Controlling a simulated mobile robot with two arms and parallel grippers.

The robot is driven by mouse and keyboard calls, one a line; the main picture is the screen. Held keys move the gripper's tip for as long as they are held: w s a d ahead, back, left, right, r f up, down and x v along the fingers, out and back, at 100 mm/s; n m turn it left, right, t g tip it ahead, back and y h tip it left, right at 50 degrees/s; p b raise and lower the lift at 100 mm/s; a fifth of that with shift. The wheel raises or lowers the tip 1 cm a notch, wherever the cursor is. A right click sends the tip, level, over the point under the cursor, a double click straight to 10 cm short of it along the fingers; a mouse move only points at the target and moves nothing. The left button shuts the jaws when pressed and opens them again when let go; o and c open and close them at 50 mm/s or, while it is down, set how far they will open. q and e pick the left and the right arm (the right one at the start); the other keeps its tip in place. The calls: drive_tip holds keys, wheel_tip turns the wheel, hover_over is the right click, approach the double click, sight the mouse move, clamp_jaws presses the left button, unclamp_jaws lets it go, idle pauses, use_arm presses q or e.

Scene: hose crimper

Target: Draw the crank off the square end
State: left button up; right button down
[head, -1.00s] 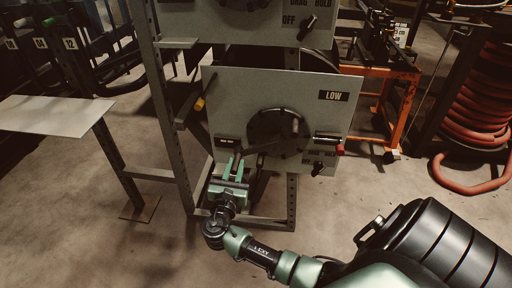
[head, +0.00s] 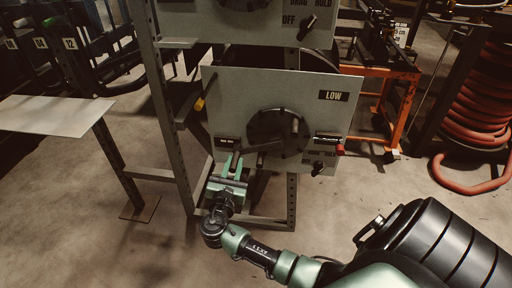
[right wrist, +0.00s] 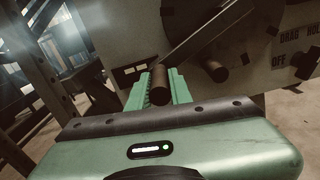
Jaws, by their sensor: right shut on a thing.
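The crank (head: 262,147) is a dark flat bar in front of the round black disc (head: 290,124) on the lower grey panel. In the right wrist view the crank (right wrist: 206,32) slants up to the right from a dark round handle (right wrist: 160,84). My right gripper (head: 232,163) reaches up to the crank's left end. In the right wrist view its green fingers (right wrist: 161,88) are shut on the handle, one on each side. The square end is hidden or too small to make out. My left gripper is not in view.
The lower grey panel (head: 235,90) carries a LOW label, a small knob (head: 317,168) and a red-tipped lever (head: 339,149). A steel frame post (head: 170,120) stands left of it. A pale table (head: 50,115) is at left, a red hose coil (head: 478,110) at right.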

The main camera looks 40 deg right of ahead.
sight(232, 170)
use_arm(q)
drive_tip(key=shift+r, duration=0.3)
use_arm(e)
drive_tip(key=shift+s+a+r, duration=0.1)
drive_tip(key=shift+s+a, duration=0.1)
drive_tip(key=shift+a, duration=0.1)
use_arm(q)
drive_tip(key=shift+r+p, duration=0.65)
drive_tip(key=shift+p, duration=0.25)
use_arm(e)
drive_tip(key=shift+v, duration=1.4)
drive_tip(key=shift+s+a, duration=0.1)
drive_tip(key=shift+s+a, duration=0.25)
drive_tip(key=shift+s+a+p, duration=0.3)
drive_tip(key=shift+a+p, duration=0.15)
drive_tip(key=shift+p, duration=0.05)
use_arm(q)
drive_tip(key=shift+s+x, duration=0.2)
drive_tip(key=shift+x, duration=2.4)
use_arm(e)
drive_tip(key=shift+s+a, duration=0.5)
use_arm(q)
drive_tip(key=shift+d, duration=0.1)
